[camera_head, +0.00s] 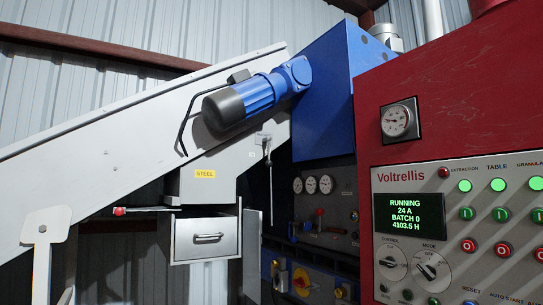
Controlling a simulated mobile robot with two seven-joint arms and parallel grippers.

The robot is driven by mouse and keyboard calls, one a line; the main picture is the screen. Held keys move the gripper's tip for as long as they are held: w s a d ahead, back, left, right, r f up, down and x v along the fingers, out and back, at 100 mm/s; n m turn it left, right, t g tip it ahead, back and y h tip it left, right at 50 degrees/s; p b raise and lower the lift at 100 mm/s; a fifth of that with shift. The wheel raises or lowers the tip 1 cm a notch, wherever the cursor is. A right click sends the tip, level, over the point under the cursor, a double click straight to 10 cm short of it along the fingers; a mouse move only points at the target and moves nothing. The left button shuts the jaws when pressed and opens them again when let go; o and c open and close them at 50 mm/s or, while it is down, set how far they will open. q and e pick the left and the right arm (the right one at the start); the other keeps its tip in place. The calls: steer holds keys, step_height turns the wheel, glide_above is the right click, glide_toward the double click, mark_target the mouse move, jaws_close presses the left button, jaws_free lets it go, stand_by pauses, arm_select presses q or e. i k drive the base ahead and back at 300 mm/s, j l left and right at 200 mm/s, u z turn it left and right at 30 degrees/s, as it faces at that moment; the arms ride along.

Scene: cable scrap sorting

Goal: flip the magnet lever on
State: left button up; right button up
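A red-tipped horizontal rod (120,211) sticks out to the left, above a steel drawer (205,238). A yellow label (205,173) above the drawer reads STEEL. Neither of my grippers is in view.
A red control cabinet (435,75) fills the right side. Its panel display (409,214) reads RUNNING. A blue motor (255,97) juts from the sloped grey conveyor (110,142). Gauges (311,185) sit on a dark panel in the recess behind.

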mark_target(269, 164)
steer(key=i, duration=0.65)
steer(key=i+j+z, duration=0.1)
steer(key=i, duration=0.6)
steer(key=i+j, duration=0.15)
steer(key=i, duration=0.5)
steer(key=i+j+z, duration=0.1)
steer(key=i, duration=0.6)
